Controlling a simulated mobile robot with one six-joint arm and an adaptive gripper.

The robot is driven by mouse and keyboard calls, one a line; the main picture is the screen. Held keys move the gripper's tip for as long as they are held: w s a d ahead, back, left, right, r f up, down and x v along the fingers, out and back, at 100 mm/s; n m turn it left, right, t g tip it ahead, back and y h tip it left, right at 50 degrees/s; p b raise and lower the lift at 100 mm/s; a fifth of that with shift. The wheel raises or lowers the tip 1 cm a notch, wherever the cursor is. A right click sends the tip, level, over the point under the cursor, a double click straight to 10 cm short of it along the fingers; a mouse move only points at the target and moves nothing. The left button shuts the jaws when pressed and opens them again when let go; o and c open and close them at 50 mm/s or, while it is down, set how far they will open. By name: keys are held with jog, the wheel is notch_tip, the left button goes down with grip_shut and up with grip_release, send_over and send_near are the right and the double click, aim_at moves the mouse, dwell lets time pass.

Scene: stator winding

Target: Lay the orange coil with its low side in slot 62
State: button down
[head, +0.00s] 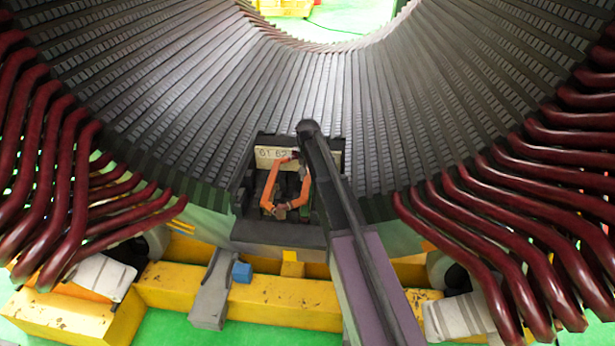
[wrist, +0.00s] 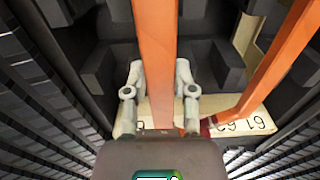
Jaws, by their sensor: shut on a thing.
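The orange coil (head: 269,187) is in a dark recess low in the stator bore in the head view, forming an open loop. In the wrist view one straight side of the coil (wrist: 156,45) runs up between the two fingers of my gripper (wrist: 160,78), which is shut on it. The coil's other side slants away to the right and down to the plate. A pale plate (head: 270,153) marked 61 and 62 stands behind the coil; the plate (wrist: 243,122) also shows upside down in the wrist view. Whether either coil side sits in slot 62 cannot be told.
Rows of dark stator slots (head: 200,90) curve around the recess on both sides. Dark red coil ends (head: 40,170) stick out at left and right. Yellow beams (head: 270,300) and a blue block (head: 242,272) lie in front.

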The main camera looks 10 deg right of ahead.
jog(key=shift+f+b, duration=3.45)
jog(key=shift+f, duration=0.05)
dwell(1.1)
jog(key=shift+c, duration=1.8)
grip_release()
jog(key=shift+r+p, duration=0.85)
jog(key=shift+r, duration=0.05)
jog(key=shift+r+p, duration=3.7)
